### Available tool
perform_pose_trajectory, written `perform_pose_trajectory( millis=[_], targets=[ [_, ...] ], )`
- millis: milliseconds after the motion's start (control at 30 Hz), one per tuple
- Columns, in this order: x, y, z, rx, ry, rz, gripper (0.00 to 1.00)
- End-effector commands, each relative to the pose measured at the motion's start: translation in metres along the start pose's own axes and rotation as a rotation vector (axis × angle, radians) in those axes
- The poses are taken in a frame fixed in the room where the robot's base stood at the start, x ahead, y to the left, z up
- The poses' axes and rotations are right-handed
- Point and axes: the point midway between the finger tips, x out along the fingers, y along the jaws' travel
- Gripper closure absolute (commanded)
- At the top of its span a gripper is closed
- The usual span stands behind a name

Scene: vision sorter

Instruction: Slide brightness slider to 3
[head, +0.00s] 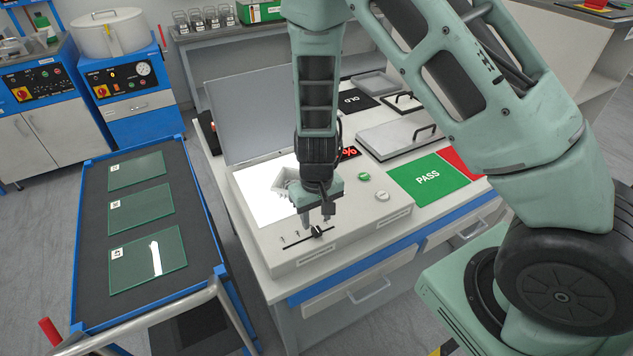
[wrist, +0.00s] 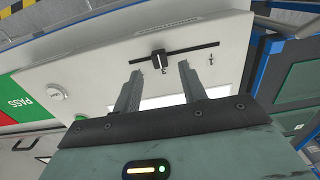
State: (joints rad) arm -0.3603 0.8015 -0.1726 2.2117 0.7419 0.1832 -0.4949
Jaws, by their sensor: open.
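The brightness slider is a dark slot (head: 297,240) with a small black knob (head: 317,232) on the sloped front of the white light box. The wrist view also shows the slot (wrist: 195,49) and the knob (wrist: 158,58), with small printed marks beside them. A mark by the knob looks like a 3, but it is too small to be sure. The knob sits away from both slot ends. My gripper (head: 318,220) points down just above the knob. In the wrist view its fingers (wrist: 160,72) are apart, with the knob between and slightly beyond their tips; contact is not visible.
The light box has a bright panel (head: 263,205), a raised lid (head: 262,112) and a green button (head: 363,176). A green PASS mat (head: 425,180) lies to the right. A blue cart (head: 88,225) with several green plates stands at left.

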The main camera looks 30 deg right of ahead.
Motion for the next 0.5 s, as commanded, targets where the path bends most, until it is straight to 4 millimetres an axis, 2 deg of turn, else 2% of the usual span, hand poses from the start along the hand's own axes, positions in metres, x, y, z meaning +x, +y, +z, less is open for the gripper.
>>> perform_pose_trajectory(
  millis=[33,300,500],
  targets=[
    [-0.014,-0.001,-0.001,-0.004,0.005,-0.001,0.58],
    [-0.078,-0.001,0.0,-0.002,0.004,-0.001,0.58],
    [-0.114,-0.001,0.0,-0.002,0.003,-0.002,0.58]
  ],
)
